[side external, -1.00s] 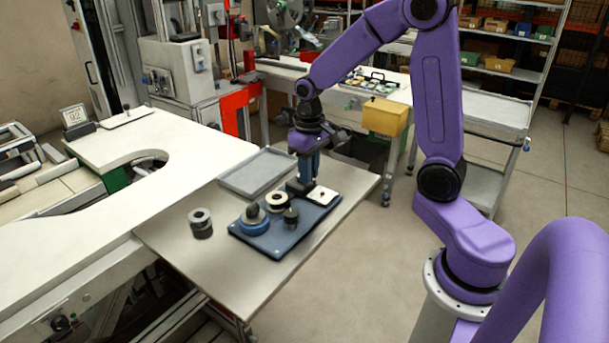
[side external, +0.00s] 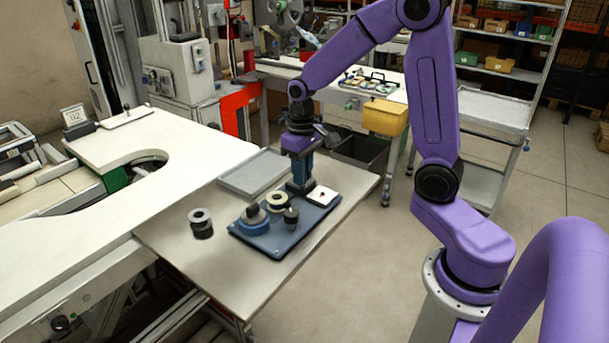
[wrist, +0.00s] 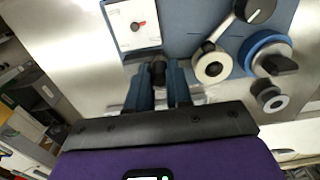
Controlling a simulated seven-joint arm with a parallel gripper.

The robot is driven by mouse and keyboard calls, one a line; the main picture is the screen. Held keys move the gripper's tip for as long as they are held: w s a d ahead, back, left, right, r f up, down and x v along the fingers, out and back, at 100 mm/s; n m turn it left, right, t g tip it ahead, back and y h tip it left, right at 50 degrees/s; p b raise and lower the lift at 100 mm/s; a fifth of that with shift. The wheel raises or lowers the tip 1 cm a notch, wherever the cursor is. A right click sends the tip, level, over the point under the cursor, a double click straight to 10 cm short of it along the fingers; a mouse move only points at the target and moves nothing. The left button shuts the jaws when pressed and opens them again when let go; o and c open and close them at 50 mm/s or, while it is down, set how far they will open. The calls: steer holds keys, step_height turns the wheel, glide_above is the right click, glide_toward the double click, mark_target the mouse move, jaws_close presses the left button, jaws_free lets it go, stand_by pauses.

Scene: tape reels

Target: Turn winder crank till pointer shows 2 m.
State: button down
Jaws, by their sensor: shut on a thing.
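My gripper (wrist: 158,88) points down at the back edge of a blue board (side external: 268,240), beside a white dial card (side external: 322,196). Its blue fingers are shut on a dark upright piece (wrist: 158,72), apparently the winder crank's handle; the fingers hide most of it. In the wrist view the dial card (wrist: 127,37) carries a small red and dark pointer (wrist: 138,26); its marks are too small to read. A cream-faced reel (wrist: 213,66), a blue reel with a dark knob (wrist: 266,48) and a dark round-topped post (wrist: 260,10) stand on the board.
A grey reel stack (side external: 201,223) stands on the table left of the board. An empty grey tray (side external: 254,174) lies behind it. The table's front (side external: 205,265) is clear. A yellow bin (side external: 385,117) is behind, to the right.

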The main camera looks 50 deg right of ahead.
steer(key=shift+w+a, duration=0.2)
steer(key=shift+w, duration=1.1)
steer(key=shift+w+d, duration=0.25)
steer(key=shift+w, duration=0.35)
